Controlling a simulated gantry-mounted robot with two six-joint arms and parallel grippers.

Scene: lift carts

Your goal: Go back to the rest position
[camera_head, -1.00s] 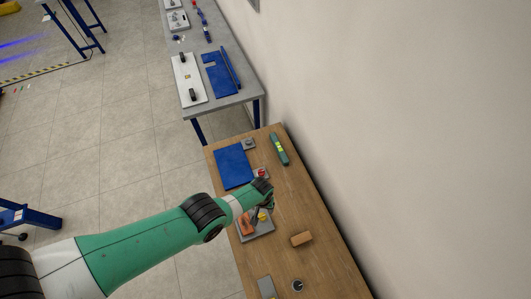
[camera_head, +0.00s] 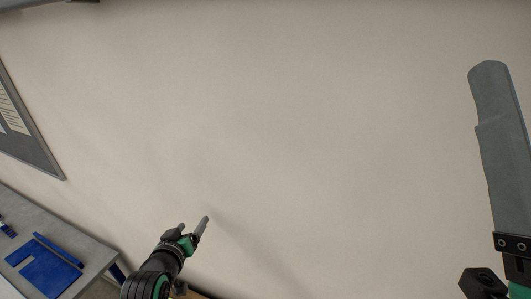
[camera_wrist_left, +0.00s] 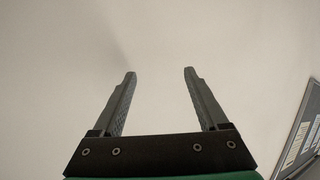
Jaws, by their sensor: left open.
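My left gripper (camera_head: 194,223) is raised in front of the bare wall, at the lower left of the head view. Its two fingers point up and stand apart, and it is empty. In the left wrist view the same gripper (camera_wrist_left: 160,72) shows both fingers spread with only wall between them. A large grey finger of my right gripper (camera_head: 500,150) stands upright at the right edge of the head view, close to the camera. Its other finger is not clearly seen, so its opening cannot be told.
A pale wall (camera_head: 300,120) fills most of the head view. A notice board (camera_head: 28,130) hangs at the left and also shows in the left wrist view (camera_wrist_left: 298,140). A grey table (camera_head: 85,250) with a blue plate (camera_head: 45,270) is at the lower left.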

